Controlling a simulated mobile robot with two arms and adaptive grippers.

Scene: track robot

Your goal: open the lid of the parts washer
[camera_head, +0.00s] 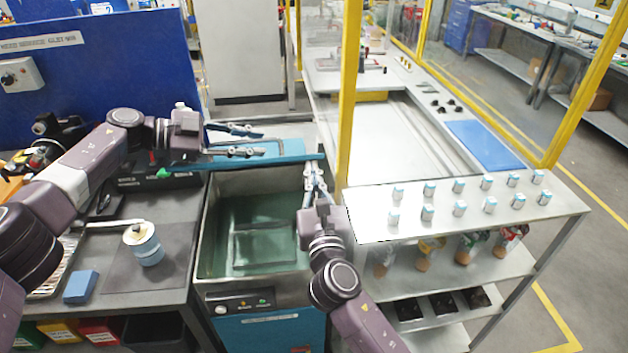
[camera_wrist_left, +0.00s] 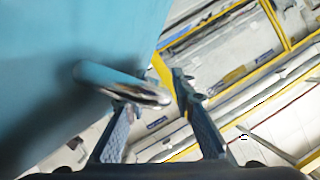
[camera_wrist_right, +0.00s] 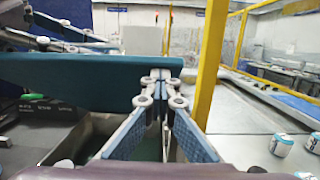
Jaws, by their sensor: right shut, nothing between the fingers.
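The parts washer (camera_head: 265,330) has a blue front panel and a steel tank with greenish liquid and a dark rack inside. Its teal lid (camera_head: 290,160) is raised and seen nearly edge-on at the back of the tank; its broad face shows in the right wrist view (camera_wrist_right: 110,80). My left gripper (camera_head: 262,140) is open beyond the lid's edge. In the left wrist view, a shiny bar handle (camera_wrist_left: 125,85) on the lid reaches to the left finger. My right gripper (camera_head: 315,165) is shut and empty, by the lid's right end; whether it touches is unclear.
A yellow post (camera_head: 347,90) stands close to the right of my right gripper. A shelf (camera_head: 370,225) with several small cans is at the right. A workbench at the left holds a tin (camera_head: 143,245) and a blue block (camera_head: 81,287).

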